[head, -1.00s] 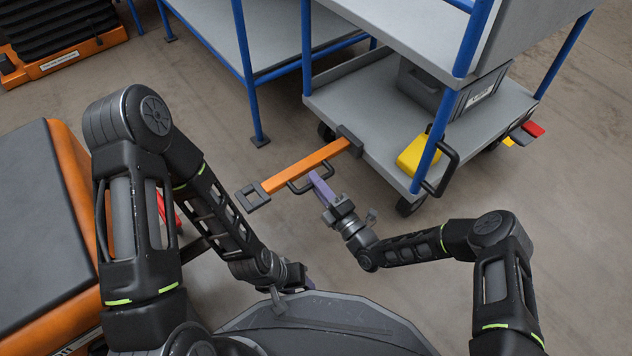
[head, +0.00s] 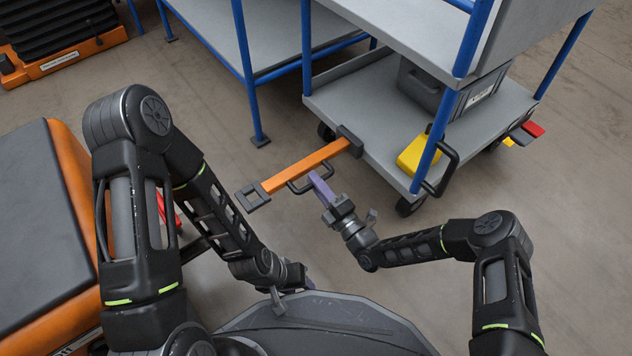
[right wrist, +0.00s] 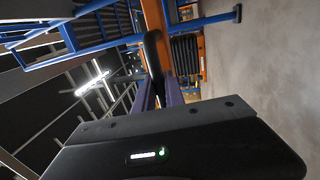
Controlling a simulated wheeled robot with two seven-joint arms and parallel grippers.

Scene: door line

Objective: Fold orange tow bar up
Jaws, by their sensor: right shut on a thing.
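The orange tow bar (head: 305,166) sticks out from a dark hinge block (head: 350,140) at the grey cart's lower deck, with a dark square coupling (head: 252,196) at its free end. A black loop handle (head: 298,188) is on its near side. My right gripper (head: 317,180), with purple fingers, is shut on this handle. In the right wrist view the black handle (right wrist: 153,55) sits between the purple fingers (right wrist: 160,93), beside the orange bar (right wrist: 154,18). My left gripper (head: 308,284) is low, close to my body and away from the bar; its fingers are mostly hidden.
The cart's lower deck (head: 370,110) carries a grey crate (head: 420,85). A yellow block (head: 418,156) and a black handle (head: 450,170) are at its corner post. A blue-legged table (head: 215,30) stands behind. An orange-sided unit (head: 70,170) is at left. Floor around the bar is clear.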

